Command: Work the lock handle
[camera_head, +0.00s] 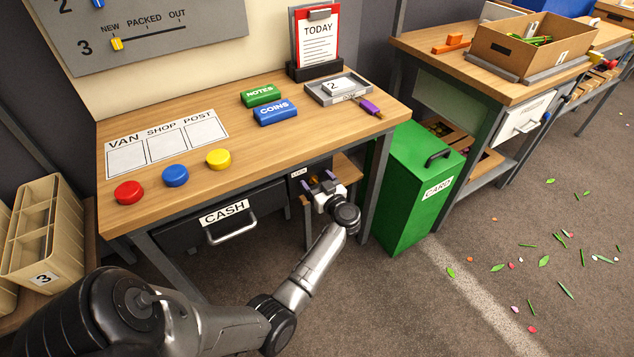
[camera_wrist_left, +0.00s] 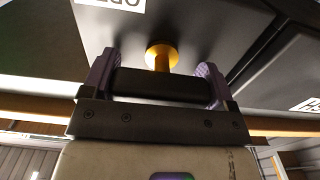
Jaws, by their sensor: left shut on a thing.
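The lock handle (camera_wrist_left: 160,84) is a dark bar on a yellow shaft that comes out of a dark panel. It shows in the left wrist view, with the bar lying level across the picture. My left gripper (camera_wrist_left: 158,76) has its purple fingers at the two ends of the bar and is shut on it. In the head view the left gripper (camera_head: 322,184) is in front of the panel under the table's right part, and it hides the handle there. A small label (camera_head: 299,172) is just left of the gripper. My right gripper is not in view.
The cash drawer (camera_head: 180,233) with its grey handle is left of the gripper and looks shut. A green card bin (camera_head: 410,200) stands close on the right. The wooden table top (camera_head: 240,150) is above, holding coloured buttons, blocks and a tray. The floor in front is open.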

